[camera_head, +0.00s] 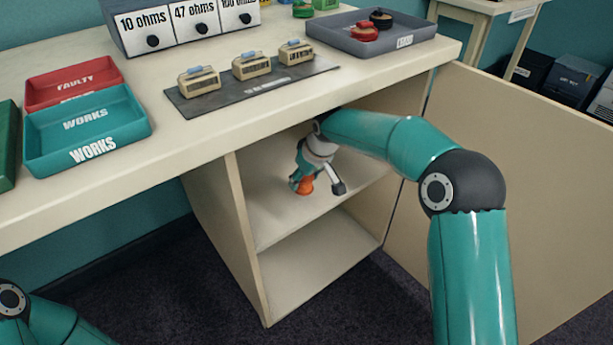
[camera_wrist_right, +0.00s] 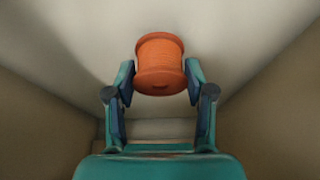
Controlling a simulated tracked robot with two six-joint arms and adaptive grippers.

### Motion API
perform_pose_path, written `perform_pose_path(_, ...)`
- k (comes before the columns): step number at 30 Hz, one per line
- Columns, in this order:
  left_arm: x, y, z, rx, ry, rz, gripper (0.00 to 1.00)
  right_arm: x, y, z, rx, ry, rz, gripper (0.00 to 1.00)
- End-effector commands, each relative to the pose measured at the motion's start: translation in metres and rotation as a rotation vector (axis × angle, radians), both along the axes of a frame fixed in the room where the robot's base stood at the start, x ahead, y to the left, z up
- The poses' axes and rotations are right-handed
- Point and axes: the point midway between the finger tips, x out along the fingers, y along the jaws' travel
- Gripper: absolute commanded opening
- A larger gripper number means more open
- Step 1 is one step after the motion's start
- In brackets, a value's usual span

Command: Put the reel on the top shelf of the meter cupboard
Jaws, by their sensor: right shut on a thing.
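The orange reel (camera_wrist_right: 160,64) is between the fingers of my right gripper (camera_wrist_right: 160,80), which is shut on it. In the head view the reel (camera_head: 304,185) shows just under my right gripper (camera_head: 318,178), at or just above the top shelf (camera_head: 270,215) of the meter cupboard (camera_head: 246,240). I cannot tell whether it touches the shelf. My right arm reaches in through the open front, under the worktop. In the head view only a part of my left arm shows at the lower left; its gripper is out of view.
The cupboard door (camera_head: 520,190) stands open on the right. A lower shelf (camera_head: 310,262) is empty. On the worktop are meters on a dark mat (camera_head: 215,105), a red tray (camera_head: 45,88), a teal tray (camera_head: 130,130), a grey tray (camera_head: 420,30) and labelled drawers (camera_head: 195,22).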

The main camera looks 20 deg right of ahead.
Motion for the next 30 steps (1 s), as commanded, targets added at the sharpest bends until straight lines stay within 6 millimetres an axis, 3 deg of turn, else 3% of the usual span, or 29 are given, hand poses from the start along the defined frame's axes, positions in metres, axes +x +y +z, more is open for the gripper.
perform_pose_path(5,0.000,0.000,0.009,0.000,0.001,0.000,0.40,0.009,0.004,0.002,0.000,-0.001,0.001,0.16)
perform_pose_path(13,0.000,0.000,-0.029,0.000,0.001,0.000,0.40,0.010,0.004,-0.037,0.000,-0.001,0.000,0.16)
perform_pose_path(25,0.000,0.000,-0.029,0.000,0.000,0.000,0.40,0.010,0.004,-0.038,0.000,0.000,0.000,0.16)
perform_pose_path(26,0.000,0.000,-0.029,0.000,0.000,0.000,0.40,0.010,0.004,-0.038,0.001,0.001,0.000,0.55)
perform_pose_path(30,0.000,0.000,-0.028,0.000,0.000,0.000,0.40,0.010,0.004,-0.038,0.000,0.000,0.000,0.79)
